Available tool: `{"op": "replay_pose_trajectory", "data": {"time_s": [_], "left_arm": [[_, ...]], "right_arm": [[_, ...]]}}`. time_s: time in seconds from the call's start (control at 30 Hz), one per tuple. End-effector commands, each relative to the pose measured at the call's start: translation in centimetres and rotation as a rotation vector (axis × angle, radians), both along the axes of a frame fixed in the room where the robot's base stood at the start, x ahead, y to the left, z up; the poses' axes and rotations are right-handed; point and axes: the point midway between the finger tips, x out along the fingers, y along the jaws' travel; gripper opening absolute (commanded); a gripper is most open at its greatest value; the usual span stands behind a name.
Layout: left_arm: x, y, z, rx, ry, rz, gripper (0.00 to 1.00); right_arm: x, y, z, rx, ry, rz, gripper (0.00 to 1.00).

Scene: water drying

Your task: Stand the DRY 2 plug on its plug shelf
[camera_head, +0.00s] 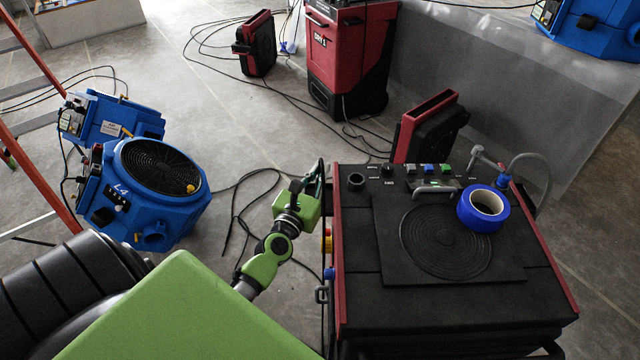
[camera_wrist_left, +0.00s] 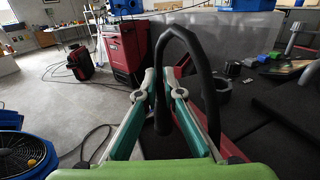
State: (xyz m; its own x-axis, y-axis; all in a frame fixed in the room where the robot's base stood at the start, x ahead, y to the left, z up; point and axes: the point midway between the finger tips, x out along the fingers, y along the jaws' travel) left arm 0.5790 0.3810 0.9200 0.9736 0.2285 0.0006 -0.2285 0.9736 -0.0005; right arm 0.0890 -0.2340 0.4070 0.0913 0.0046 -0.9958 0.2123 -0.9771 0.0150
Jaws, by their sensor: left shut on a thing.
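My left gripper (camera_head: 315,182) is at the left edge of a black-topped machine (camera_head: 360,300) with red edges. In the left wrist view its teal fingers (camera_wrist_left: 158,95) are shut on a black plug (camera_wrist_left: 162,122) at the end of a thick cable. The cable (camera_wrist_left: 190,34) arches up from between the fingers and comes down on the right. The plug hangs between the fingers; no DRY 2 label is readable on it. I cannot pick out the plug shelf in either view. My right gripper is not in view.
A blue tape roll (camera_head: 483,208) lies on the machine top, beside a row of buttons and a bent pipe. Blue fans (camera_head: 150,190) stand on the floor at left. A red cabinet (camera_head: 347,60) stands at the back.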

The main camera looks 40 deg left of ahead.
Motion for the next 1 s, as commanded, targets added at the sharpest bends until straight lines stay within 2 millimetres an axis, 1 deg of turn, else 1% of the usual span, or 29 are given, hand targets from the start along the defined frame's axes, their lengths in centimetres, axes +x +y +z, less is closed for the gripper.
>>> {"op": "replay_pose_trajectory", "data": {"time_s": [0.03, 0.1, 0.23, 0.53, 0.67, 0.7, 0.77, 1.0], "left_arm": [[0.4, 0.3, -0.9, 0.001, -0.001, 0.001, 0.00], [0.3, 0.2, -2.0, 0.001, 0.001, 0.000, 0.00], [0.3, 0.3, -3.5, 0.001, 0.000, 0.001, 0.00], [0.3, 0.2, -3.5, 0.000, 0.000, 0.001, 0.00], [0.3, 0.2, -3.9, 0.000, 0.000, 0.001, 0.00], [0.3, 0.2, -3.9, 0.000, 0.000, 0.001, 0.10], [0.3, 0.2, -3.8, 0.000, 0.001, 0.001, 0.24], [0.3, 0.2, -3.8, 0.000, 0.001, 0.001, 0.24]], "right_arm": [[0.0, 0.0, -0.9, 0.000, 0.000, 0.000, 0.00], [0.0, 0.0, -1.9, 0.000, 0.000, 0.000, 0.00], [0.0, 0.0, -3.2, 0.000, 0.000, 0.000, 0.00], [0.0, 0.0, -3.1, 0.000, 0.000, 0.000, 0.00], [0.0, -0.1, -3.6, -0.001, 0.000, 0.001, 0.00], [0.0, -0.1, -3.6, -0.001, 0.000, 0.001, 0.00], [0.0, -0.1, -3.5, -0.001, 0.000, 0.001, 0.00], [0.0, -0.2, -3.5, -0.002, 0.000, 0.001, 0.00]]}}
